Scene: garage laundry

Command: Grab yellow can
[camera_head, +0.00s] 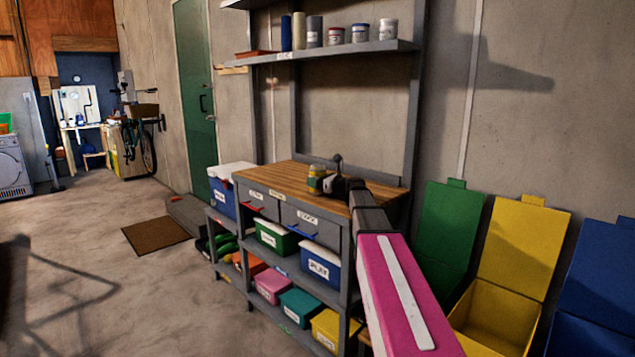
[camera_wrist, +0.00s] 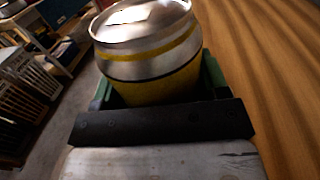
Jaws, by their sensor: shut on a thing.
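The yellow can (camera_head: 316,179) is at the wooden top of the workbench (camera_head: 285,178), at the end of my arm. In the wrist view the can (camera_wrist: 155,75) fills the upper middle, with a silver lid and a yellow band, slightly tilted in the picture. My gripper (camera_head: 326,184) is shut on the can. Its dark and green parts (camera_wrist: 160,118) show around the can's lower part in the wrist view. The can's base is hidden, so I cannot tell whether it touches the wood.
A shelf (camera_head: 335,50) with several cans hangs above the bench. Lidded boxes, including a green one (camera_head: 277,236), fill the shelves below. Green, yellow (camera_head: 497,318) and blue open bins stand at the right. Open floor (camera_head: 90,270) lies to the left.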

